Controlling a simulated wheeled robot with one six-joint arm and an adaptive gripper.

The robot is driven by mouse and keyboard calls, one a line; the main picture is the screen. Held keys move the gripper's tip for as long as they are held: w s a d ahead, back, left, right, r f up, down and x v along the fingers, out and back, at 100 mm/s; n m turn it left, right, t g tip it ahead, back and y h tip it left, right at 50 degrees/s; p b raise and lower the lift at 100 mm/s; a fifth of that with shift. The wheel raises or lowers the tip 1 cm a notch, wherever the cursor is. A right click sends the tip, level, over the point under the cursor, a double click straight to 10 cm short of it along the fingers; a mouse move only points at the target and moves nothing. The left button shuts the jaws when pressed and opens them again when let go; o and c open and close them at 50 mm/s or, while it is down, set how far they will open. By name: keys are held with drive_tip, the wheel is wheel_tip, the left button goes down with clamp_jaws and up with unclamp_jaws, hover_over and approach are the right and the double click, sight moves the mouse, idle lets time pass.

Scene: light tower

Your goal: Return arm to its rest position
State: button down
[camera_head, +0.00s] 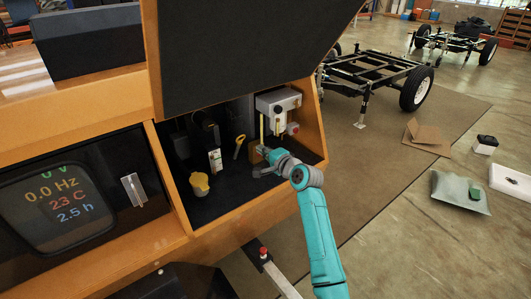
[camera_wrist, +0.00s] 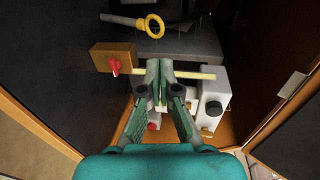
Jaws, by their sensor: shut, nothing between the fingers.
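My teal arm reaches into the open compartment of the orange cabinet (camera_head: 240,222) in the head view. My gripper (camera_head: 261,162) is inside it, near the right side. In the wrist view my gripper (camera_wrist: 159,66) has its two fingers together with nothing held. The fingertips are close to a thin yellow rod (camera_wrist: 200,75), which runs behind them from a brown block with a red knob (camera_wrist: 115,67) towards a white box (camera_wrist: 213,88). Whether the fingers touch the rod I cannot tell.
The compartment also holds a yellow cap (camera_head: 199,184), a yellow ring handle (camera_head: 239,147) and a white device (camera_head: 278,102). A dark raised lid (camera_head: 250,50) hangs above. A display panel (camera_head: 60,205) is at left.

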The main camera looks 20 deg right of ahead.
drive_tip(key=s+a+f+n+h, duration=0.1)
drive_tip(key=s+f+n, duration=0.1)
drive_tip(key=s+f, duration=0.7)
drive_tip(key=s+a+f+n+h, duration=0.15)
drive_tip(key=s+f, duration=0.35)
drive_tip(key=s, duration=0.9)
drive_tip(key=s+f+n+h, duration=0.1)
drive_tip(key=s+f, duration=0.7)
drive_tip(key=s, duration=0.3)
drive_tip(key=s+a+r+n+h, duration=0.1)
drive_tip(key=s+n, duration=0.1)
drive_tip(key=s, duration=0.9)
drive_tip(key=s+a+r+n+h, duration=0.1)
drive_tip(key=s+r+n, duration=0.15)
drive_tip(key=s, duration=0.75)
drive_tip(key=s+r+n+y, duration=0.1)
drive_tip(key=s+r+n, duration=0.4)
drive_tip(key=s+r, duration=0.4)
drive_tip(key=s, duration=0.4)
drive_tip(key=shift+s+a+r+n+g, duration=0.2)
drive_tip(key=shift+s+r+n+g, duration=0.1)
drive_tip(key=shift+s+r+n, duration=0.1)
